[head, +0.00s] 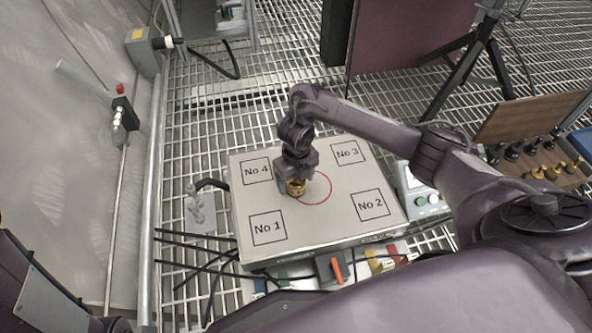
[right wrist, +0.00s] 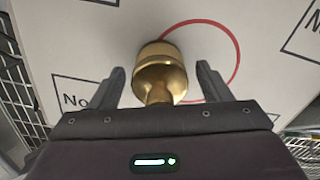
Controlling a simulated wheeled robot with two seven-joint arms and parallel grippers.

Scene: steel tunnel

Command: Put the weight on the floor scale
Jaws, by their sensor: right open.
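The brass weight (head: 296,187) stands on the pale top of the floor scale (head: 318,230), at the left edge of the red circle printed there. In the right wrist view the weight (right wrist: 160,72) is between my right gripper's two fingers, with a gap on each side. My right gripper (head: 297,181) is open and points down over the weight; it also shows in the right wrist view (right wrist: 161,84). My left gripper is not in view.
Boxes marked No 1 to No 4 are printed on the scale top. A grey device with buttons (head: 421,192) stands right of it. A wooden rack (head: 540,160) with brass and black weights is at the far right. Cables (head: 195,247) lie on the grating at left.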

